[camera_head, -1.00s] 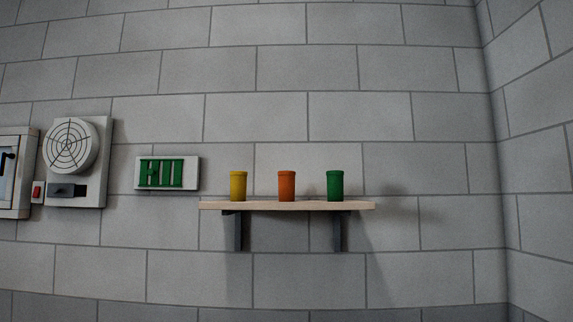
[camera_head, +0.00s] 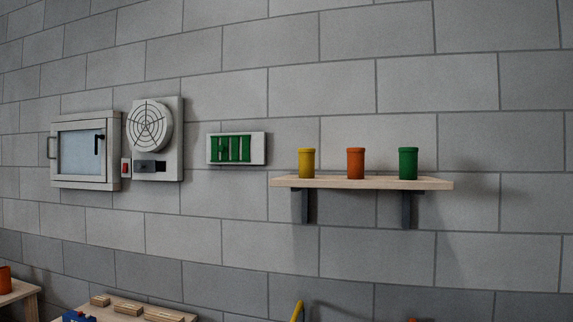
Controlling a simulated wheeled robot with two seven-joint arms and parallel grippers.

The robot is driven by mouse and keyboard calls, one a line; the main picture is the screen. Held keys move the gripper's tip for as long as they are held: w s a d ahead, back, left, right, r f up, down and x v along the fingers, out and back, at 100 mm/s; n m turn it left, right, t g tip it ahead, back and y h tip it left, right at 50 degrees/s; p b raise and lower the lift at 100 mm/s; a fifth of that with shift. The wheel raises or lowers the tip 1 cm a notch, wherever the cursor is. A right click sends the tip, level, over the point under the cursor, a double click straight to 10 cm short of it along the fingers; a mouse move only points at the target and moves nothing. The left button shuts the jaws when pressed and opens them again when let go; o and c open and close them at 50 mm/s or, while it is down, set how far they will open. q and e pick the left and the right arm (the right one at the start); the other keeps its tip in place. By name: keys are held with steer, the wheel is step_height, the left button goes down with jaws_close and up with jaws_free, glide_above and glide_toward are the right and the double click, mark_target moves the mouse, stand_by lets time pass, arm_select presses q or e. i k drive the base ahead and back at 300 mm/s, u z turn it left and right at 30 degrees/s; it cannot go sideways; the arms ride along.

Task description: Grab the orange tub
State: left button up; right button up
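The orange tub (camera_head: 355,164) stands upright in the middle of a wooden wall shelf (camera_head: 362,184). A yellow tub (camera_head: 307,164) stands to its left and a green tub (camera_head: 408,164) to its right, each apart from it. Neither of my grippers is in view.
Low at left, a table (camera_head: 70,315) holds wooden pieces (camera_head: 130,308). Another orange item (camera_head: 4,279) stands at the left edge.

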mark_target(356, 156)
steer(key=u, duration=0.55)
steer(key=i, duration=1.4)
steer(key=z, duration=3.2)
